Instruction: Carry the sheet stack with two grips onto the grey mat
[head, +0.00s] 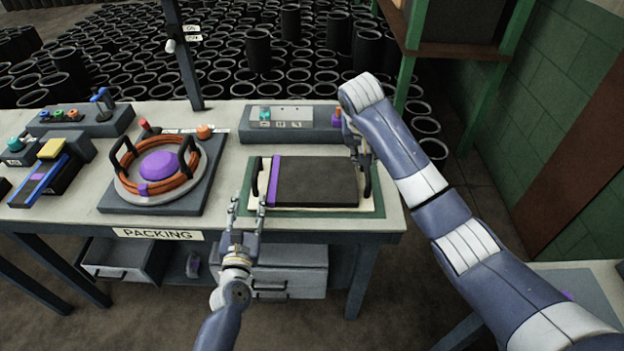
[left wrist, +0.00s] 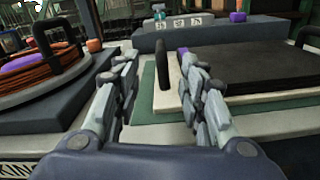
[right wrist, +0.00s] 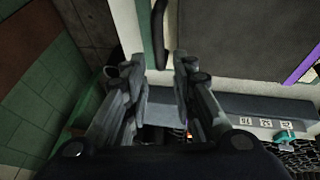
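The sheet stack (head: 318,181) is a dark slab with a purple strip on a cream board, lying flat on a green mat (head: 345,212) on the packing table. A black upright handle stands at each end, left (head: 255,178) and right (head: 368,181). My left gripper (head: 247,213) is open at the table's front edge; in the left wrist view (left wrist: 158,80) the left handle (left wrist: 162,65) shows beyond its parted fingers. My right gripper (right wrist: 158,62) is open, with the right handle (right wrist: 158,28) just ahead of the gap. A grey mat (head: 592,289) shows partly on another table at lower right, behind my right arm.
A round fixture (head: 160,177) with orange coils stands left of the stack. A grey control box (head: 290,122) lies behind it. A green-framed shelf (head: 452,48) rises at back right. Drawers (head: 283,265) hang under the table. Many black sleeves cover the floor behind.

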